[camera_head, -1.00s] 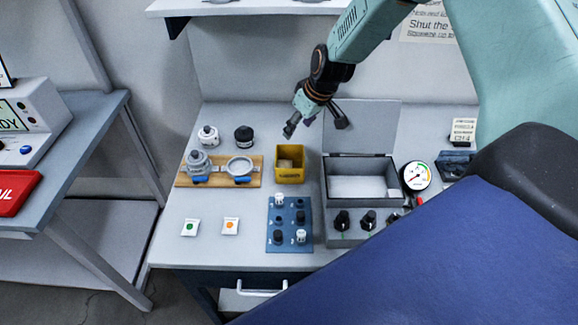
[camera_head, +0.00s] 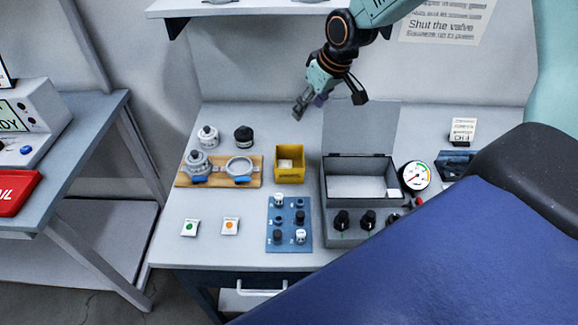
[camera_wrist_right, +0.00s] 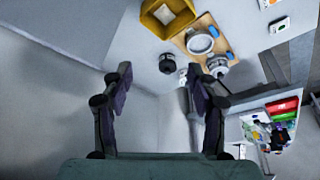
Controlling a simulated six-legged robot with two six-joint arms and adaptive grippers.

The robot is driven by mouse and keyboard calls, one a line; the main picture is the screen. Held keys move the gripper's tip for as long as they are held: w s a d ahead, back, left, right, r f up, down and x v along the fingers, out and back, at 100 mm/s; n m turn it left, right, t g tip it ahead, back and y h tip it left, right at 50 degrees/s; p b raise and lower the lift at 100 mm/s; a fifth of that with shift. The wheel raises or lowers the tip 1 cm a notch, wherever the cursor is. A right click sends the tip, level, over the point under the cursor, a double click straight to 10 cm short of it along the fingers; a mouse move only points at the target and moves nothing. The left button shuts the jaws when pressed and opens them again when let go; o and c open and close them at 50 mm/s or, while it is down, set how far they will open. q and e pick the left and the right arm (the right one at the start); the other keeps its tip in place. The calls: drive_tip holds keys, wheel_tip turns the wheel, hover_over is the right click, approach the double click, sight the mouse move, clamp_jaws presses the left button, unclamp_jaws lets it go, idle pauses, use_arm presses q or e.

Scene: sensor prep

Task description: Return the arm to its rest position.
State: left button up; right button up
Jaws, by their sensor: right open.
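My right gripper (camera_head: 329,101) is open and empty. In the head view it hangs in the air above the back of the bench, over and behind the yellow bin (camera_head: 289,174). In the right wrist view its two fingers (camera_wrist_right: 160,95) stand wide apart with nothing between them. The yellow bin also shows at the top of the right wrist view (camera_wrist_right: 152,24), with a pale item inside. My left gripper is in neither view.
An open grey case (camera_head: 361,179) with a raised lid stands right of the bin, beside a round gauge (camera_head: 416,176). A wooden board (camera_head: 181,179) holds metal parts. A blue panel (camera_head: 289,216) carries several knobs. A shelf (camera_head: 240,9) hangs above the bench.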

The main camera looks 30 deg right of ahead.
drive_tip(key=shift+w, duration=0.1)
drive_tip(key=s+a+f, duration=0.4)
drive_tip(key=s+f, duration=0.1)
drive_tip(key=s+a+f+m+g, duration=0.1)
drive_tip(key=s+a+f, duration=0.3)
drive_tip(key=s+f, duration=0.1)
drive_tip(key=s+a+f+g, duration=0.1)
drive_tip(key=s+a+f, duration=0.3)
drive_tip(key=s+f, duration=0.1)
drive_tip(key=shift+a+f+m+y, duration=0.1)
drive_tip(key=shift+f+m+y, duration=0.25)
drive_tip(key=shift+f, duration=0.45)
drive_tip(key=s+a+f+m+g+h, duration=0.1)
drive_tip(key=s+f, duration=0.2)
drive_tip(key=s, duration=0.8)
drive_tip(key=s+a+f+m+g+h, duration=0.1)
drive_tip(key=s+f, duration=0.1)
drive_tip(key=s, duration=0.9)
wheel_tip(320, 180, down, 16)
drive_tip(key=b, duration=1.5)
drive_tip(key=shift+w, duration=0.4)
drive_tip(key=shift+r+n, duration=0.1)
drive_tip(key=shift+n, duration=0.15)
